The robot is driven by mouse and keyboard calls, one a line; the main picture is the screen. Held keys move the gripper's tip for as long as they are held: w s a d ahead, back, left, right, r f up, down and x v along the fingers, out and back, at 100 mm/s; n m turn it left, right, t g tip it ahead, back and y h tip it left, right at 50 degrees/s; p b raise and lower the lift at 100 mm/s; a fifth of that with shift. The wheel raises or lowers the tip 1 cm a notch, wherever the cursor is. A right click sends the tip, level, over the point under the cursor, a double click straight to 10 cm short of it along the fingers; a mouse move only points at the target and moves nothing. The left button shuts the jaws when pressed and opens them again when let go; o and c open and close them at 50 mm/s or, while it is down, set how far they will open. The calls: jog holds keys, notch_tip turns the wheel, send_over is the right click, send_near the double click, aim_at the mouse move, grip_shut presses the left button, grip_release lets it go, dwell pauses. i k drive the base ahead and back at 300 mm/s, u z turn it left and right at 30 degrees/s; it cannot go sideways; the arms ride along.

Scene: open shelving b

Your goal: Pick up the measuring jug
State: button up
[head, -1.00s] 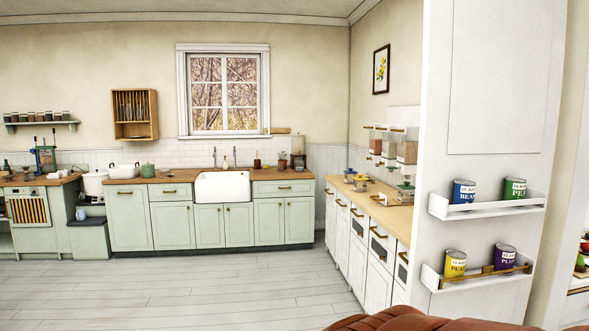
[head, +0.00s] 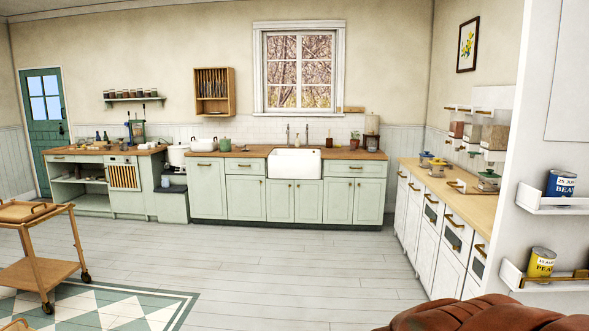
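I cannot make out a measuring jug for certain at this distance. The right-hand wooden counter (head: 455,185) carries small items: a blue-topped one (head: 425,160), a yellowish one (head: 437,168) and a green-and-clear one (head: 488,181); their kinds are too small to tell. The back counter (head: 262,152) holds a green pot (head: 225,145) and other small things. My gripper is not in view.
A wooden trolley (head: 50,268) stands at left by a green-and-white checked rug (head: 110,308). A brown leather seat (head: 480,315) fills the bottom right. Tins (head: 541,262) sit on racks at right. The plank floor (head: 300,255) between is clear.

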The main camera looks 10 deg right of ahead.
aim_at(373, 145)
jog(key=z, duration=0.25)
jog(key=i, duration=1.9)
jog(key=z, duration=0.55)
jog(key=i, duration=1.7)
jog(key=z, duration=0.15)
jog(key=i, duration=3.5)
jog(key=u, duration=0.4)
jog(key=i, duration=1.95)
jog(key=u, duration=0.15)
